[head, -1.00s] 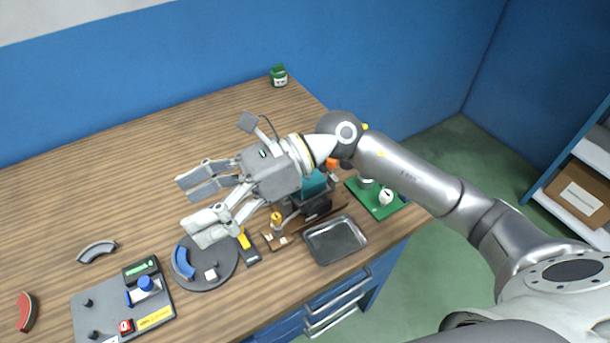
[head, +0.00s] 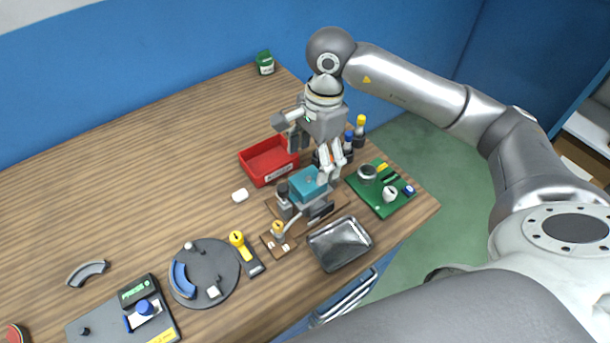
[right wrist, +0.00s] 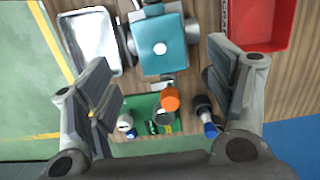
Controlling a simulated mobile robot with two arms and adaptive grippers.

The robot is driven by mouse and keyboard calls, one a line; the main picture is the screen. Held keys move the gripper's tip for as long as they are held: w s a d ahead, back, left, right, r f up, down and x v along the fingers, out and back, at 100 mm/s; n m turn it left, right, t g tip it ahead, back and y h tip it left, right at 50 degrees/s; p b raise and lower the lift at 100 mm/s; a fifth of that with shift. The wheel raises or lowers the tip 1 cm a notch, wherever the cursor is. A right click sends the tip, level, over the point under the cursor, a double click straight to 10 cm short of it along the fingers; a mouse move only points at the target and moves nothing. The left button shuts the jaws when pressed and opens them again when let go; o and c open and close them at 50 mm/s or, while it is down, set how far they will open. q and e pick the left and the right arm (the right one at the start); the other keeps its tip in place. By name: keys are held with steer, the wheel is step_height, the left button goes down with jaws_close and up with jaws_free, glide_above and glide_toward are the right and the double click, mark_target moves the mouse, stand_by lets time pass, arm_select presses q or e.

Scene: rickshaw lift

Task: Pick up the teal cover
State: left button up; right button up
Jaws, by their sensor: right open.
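The teal cover (head: 308,184) sits on top of a small grey machine on a wooden base, near the right part of the table. In the right wrist view the teal cover (right wrist: 164,45) shows a round white spot at its middle, ahead of the fingers. My right gripper (head: 312,160) points down just behind the cover, with one finger overlapping its far right edge in the head view. In the right wrist view my right gripper (right wrist: 163,92) is open with nothing between its fingers; I cannot tell whether it touches the cover. My left gripper is not in view.
A red bin (head: 262,172) lies left of the cover, a metal tray (head: 339,257) in front, and a green board (head: 377,207) with parts at its right. Bottles with yellow and blue caps (head: 360,125) stand behind.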

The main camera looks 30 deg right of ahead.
mark_target(308, 179)
steer(key=f, duration=0.1)
steer(key=f+p, duration=0.1)
steer(key=f, duration=0.1)
steer(key=shift+s+a, duration=0.15)
steer(key=shift+a, duration=0.15)
steer(key=f, duration=0.1)
steer(key=f+p, duration=0.1)
steer(key=f, duration=0.2)
steer(key=shift+a+p, duration=0.25)
steer(key=shift+p, duration=0.1)
steer(key=shift+f, duration=0.15)
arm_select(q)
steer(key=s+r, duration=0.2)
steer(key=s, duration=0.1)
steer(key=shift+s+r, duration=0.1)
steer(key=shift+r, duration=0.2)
arm_select(e)
steer(key=c, duration=1.1)
steer(key=shift+c, duration=0.2)
